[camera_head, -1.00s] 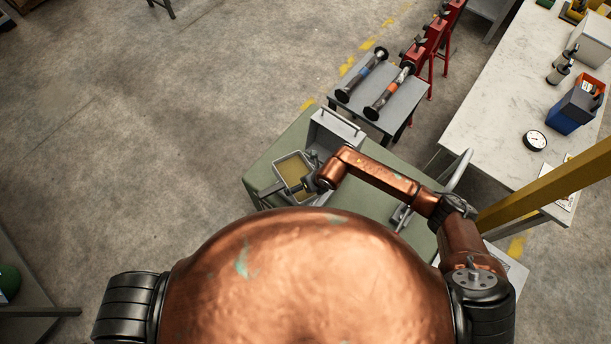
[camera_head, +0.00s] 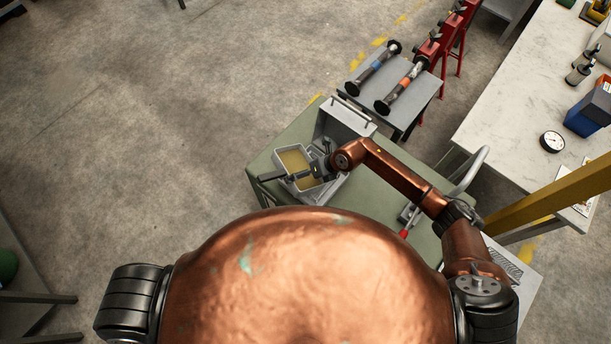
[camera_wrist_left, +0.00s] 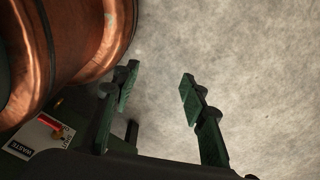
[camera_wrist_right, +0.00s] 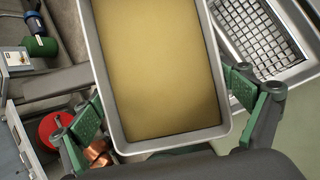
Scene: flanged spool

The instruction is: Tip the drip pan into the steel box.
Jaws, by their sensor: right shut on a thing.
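The drip pan (camera_head: 295,163) is a grey rectangular pan with yellow-brown contents. It fills the middle of the right wrist view (camera_wrist_right: 160,70). My right gripper (camera_head: 322,170) is shut on the pan; its green fingers show at both sides of the pan in the right wrist view (camera_wrist_right: 165,108). The steel box (camera_head: 347,121) has a raised grey part with a handle behind the pan; its lower part is mostly hidden by the pan and gripper. A steel-framed grid (camera_wrist_right: 268,38) shows beside the pan. My left gripper (camera_wrist_left: 158,100) is open and empty, outside the head view.
The green table (camera_head: 266,165) carries the box, with a red-knobbed item (camera_head: 404,233) at right. A grey stand with two flanged spools (camera_head: 400,88) is behind. A white bench (camera_head: 510,110) and a yellow post (camera_head: 550,198) are at right.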

